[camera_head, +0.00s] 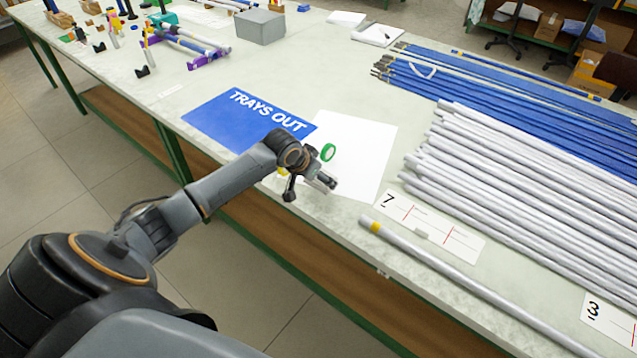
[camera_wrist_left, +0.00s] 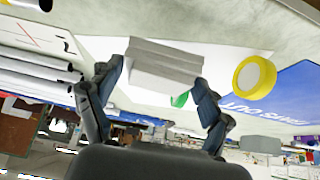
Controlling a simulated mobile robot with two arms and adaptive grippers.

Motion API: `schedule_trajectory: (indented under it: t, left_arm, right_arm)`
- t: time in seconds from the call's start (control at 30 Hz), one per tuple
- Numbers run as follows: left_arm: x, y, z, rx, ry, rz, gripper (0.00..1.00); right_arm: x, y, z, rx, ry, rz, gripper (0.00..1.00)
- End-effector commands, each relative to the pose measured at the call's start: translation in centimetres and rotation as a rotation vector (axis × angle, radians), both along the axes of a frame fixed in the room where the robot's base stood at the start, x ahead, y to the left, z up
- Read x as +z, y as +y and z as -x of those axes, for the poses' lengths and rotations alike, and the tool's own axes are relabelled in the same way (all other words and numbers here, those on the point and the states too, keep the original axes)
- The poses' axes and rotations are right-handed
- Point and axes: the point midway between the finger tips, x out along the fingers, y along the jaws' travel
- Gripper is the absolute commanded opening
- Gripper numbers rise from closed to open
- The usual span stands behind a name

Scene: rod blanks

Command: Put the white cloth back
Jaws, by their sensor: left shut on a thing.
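My left gripper (camera_head: 317,182) is over the front part of the table, at the lower left of a white sheet (camera_head: 365,150). In the left wrist view the gripper (camera_wrist_left: 157,74) is shut on a folded white cloth (camera_wrist_left: 163,62), with one finger on each side of it. The cloth looks like a layered block and is held at the fingertips. In the head view the gripper mostly hides the cloth. I cannot tell whether the cloth touches the table. My right gripper is not in view.
A green tape roll (camera_head: 328,152) and a yellow tape roll (camera_wrist_left: 254,77) are close to the gripper. A blue "TRAYS OUT" mat (camera_head: 225,115) lies left. White rods (camera_head: 520,180), blue rods (camera_head: 480,85) and one rod near the front edge (camera_head: 440,265) lie right. A grey box (camera_head: 260,27) stands behind.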

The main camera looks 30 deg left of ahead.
Motion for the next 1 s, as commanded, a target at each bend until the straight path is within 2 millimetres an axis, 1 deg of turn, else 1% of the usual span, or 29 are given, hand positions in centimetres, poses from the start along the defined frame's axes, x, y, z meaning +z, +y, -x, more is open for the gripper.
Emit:
schedule_trajectory:
  t: [0.17, 0.3, 0.4, 0.77, 0.8, 0.9, 1.0]
  left_arm:
    - [-1.0, 0.3, -0.8, 0.001, 0.001, 0.000, 0.54]
    - [-3.0, 0.3, -0.6, 0.001, 0.004, 0.000, 0.54]
    - [-3.8, 0.3, -0.7, -0.001, 0.001, -0.001, 0.54]
    - [-4.3, 0.3, -0.7, -0.002, 0.000, -0.001, 0.54]
    - [-4.3, 0.3, -0.7, -0.002, 0.000, -0.001, 0.83]
    - [-4.3, 0.3, -0.7, -0.002, 0.000, -0.001, 1.00]
    - [-4.3, 0.3, -0.7, -0.002, 0.000, -0.001, 1.00]
  right_arm:
    - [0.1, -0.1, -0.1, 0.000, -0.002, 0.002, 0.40]
    - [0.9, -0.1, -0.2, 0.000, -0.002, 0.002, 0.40]
    - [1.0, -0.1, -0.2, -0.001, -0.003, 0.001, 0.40]
    - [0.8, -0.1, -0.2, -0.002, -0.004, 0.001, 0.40]
    - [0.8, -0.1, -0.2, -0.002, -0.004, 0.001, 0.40]
    - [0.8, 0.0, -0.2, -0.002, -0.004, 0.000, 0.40]
    - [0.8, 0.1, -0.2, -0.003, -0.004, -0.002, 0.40]
